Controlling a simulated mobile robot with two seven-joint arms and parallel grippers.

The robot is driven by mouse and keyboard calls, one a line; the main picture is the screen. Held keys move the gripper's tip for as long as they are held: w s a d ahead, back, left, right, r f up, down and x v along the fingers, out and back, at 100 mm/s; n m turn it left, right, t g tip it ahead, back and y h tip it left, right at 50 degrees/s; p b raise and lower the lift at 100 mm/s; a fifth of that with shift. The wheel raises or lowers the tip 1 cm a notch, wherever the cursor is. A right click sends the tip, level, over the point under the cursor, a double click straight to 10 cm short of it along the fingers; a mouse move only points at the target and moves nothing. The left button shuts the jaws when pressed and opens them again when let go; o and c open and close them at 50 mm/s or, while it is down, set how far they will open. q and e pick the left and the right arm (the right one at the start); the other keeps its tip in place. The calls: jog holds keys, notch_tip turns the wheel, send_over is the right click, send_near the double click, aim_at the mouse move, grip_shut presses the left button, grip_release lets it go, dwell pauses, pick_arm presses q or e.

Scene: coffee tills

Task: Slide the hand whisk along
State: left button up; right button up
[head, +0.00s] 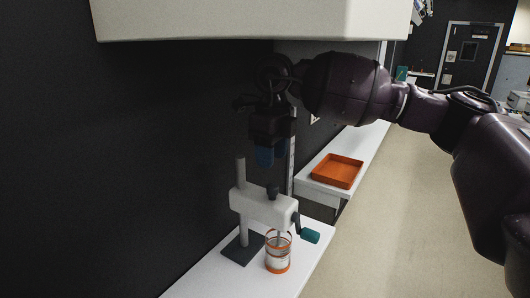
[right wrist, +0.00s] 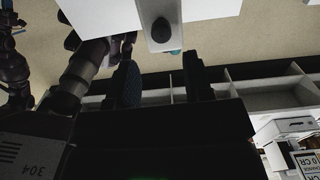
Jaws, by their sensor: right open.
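What I take to be the hand whisk is a white body (head: 262,206) on an upright grey post (head: 241,175) over a dark base plate (head: 242,248). It has a dark knob (head: 272,190) on top and a teal handle (head: 310,236) at its right. A clear cup with orange bands (head: 278,262) stands under its front end. My right gripper (head: 271,152) is open and empty, pointing down above the knob and apart from it. In the right wrist view the knob (right wrist: 162,30) shows beyond the two open fingers (right wrist: 162,82). My left gripper is out of view.
The whisk stands on a white counter (head: 315,250) beside a dark wall (head: 110,150). A pale overhead cabinet (head: 250,18) hangs above my right gripper. An orange tray (head: 336,171) lies on a further white counter. Open floor (head: 390,220) lies to the right.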

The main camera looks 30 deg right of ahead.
aim_at(272, 185)
jog(key=shift+s+d, duration=0.2)
jog(key=shift+d, duration=0.05)
jog(key=shift+w+a+f+b, duration=0.15)
jog(key=shift+f+b, duration=0.25)
jog(key=shift+f, duration=0.25)
notch_tip(272, 185, down, 7)
jog(key=b, duration=0.3)
jog(key=shift+r+b, duration=0.1)
jog(key=shift+b, duration=0.2)
jog(key=shift+r, duration=0.15)
jog(key=c, duration=0.7)
jog(key=shift+r+p, duration=2.45)
jog(key=shift+r, duration=1.9)
jog(key=o, duration=0.9)
jog(key=shift+f, duration=0.1)
